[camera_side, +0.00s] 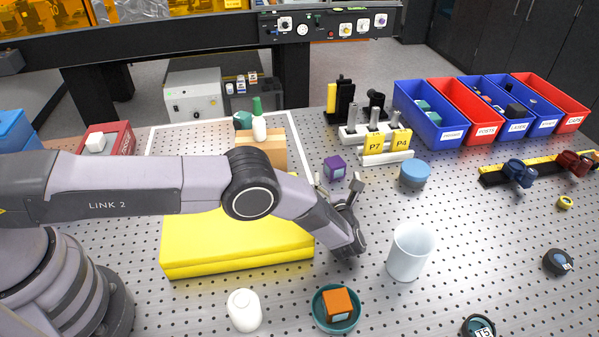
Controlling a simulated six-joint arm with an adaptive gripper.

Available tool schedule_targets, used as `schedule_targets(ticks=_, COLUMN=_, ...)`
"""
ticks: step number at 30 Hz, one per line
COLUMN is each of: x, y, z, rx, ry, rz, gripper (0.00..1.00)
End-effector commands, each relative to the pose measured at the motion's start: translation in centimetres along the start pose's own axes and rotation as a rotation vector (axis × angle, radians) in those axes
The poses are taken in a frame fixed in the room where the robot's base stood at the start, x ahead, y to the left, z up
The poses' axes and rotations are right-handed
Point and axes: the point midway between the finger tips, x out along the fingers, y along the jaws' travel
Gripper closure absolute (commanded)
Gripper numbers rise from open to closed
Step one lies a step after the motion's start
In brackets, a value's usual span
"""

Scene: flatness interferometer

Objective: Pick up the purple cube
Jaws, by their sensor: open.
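The gripper is open and nothing shows between the fingers. The cube is mostly in view; its lower edge lies close to the fingertips. I cannot tell from this one view whether a finger touches it.
A yellow block (235,250) lies below my arm. A white cup (410,252), a teal bowl (322,312) holding an orange cube (338,303), and a blue round container (414,172) stand nearby. Blue and red bins (430,130) line the back right.

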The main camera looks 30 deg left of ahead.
Motion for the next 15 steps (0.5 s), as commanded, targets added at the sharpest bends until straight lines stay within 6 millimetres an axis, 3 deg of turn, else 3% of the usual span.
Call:
schedule_targets(ticks=9, x=5.0, y=0.1, z=0.0, rx=-0.002, ry=0.000, rz=0.001, gripper=0.11)
schedule_targets(ticks=15, x=5.6, y=0.0, z=0.1, rx=0.000, ry=0.000, rz=-0.001, gripper=0.11)
